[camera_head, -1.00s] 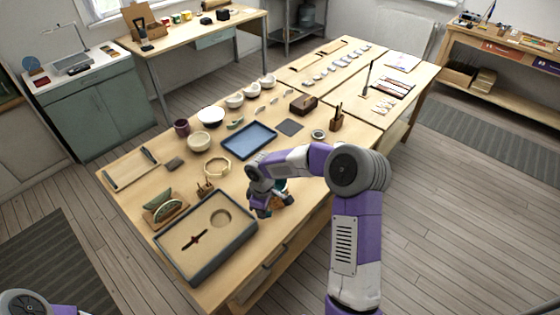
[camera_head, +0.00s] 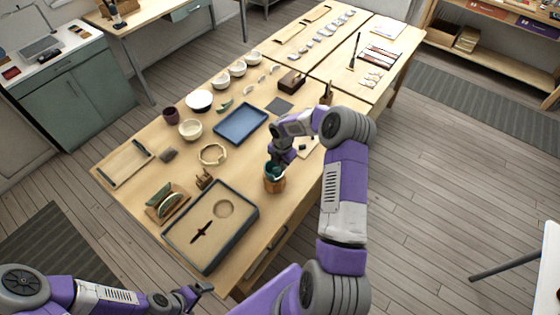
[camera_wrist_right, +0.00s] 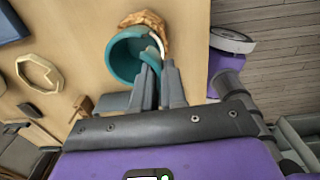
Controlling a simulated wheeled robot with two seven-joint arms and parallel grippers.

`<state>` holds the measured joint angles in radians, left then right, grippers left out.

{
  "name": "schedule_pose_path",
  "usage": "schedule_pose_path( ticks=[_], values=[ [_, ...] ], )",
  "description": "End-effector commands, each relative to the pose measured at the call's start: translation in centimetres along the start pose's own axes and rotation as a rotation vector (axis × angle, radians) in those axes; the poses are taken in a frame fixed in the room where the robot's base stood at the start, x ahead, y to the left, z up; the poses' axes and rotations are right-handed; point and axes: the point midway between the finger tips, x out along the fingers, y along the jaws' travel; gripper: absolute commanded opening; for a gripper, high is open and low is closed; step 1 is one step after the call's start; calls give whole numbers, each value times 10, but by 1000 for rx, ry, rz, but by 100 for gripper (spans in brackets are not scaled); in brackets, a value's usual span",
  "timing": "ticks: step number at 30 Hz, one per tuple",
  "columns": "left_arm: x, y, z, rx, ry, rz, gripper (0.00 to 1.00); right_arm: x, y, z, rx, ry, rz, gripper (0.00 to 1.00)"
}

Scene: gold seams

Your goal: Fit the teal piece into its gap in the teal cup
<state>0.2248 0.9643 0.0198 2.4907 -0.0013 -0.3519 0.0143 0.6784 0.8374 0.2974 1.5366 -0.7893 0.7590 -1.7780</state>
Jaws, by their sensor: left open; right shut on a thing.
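The teal cup (camera_head: 269,172) stands in a brown holder (camera_head: 274,185) near the right edge of the table. In the right wrist view the cup (camera_wrist_right: 122,58) shows its open mouth, with a pale broken edge on its right side. My right gripper (camera_head: 277,160) is at the cup's rim; in its wrist view the fingertips (camera_wrist_right: 160,66) are beside that edge. It is shut on the teal piece, which the fingers mostly hide; I cannot tell whether the piece is seated in the gap. My left gripper (camera_head: 197,291) is open and empty, off the table's front edge.
A blue tray (camera_head: 240,124), a pale ring (camera_head: 212,154) and a rack with green shards (camera_head: 168,203) stand to the left. Several bowls line the far left side.

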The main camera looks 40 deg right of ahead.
Motion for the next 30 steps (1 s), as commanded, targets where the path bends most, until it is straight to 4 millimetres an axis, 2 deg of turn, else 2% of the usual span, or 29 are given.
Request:
schedule_pose_path(
  ticks=[16,30],
  values=[
    [19,-7,-1,0,0,0,100,33,0,0,2,0,1,0],
    [20,-8,-1,0,0,0,100,36,0,0,3,0,1,0]
  ],
)
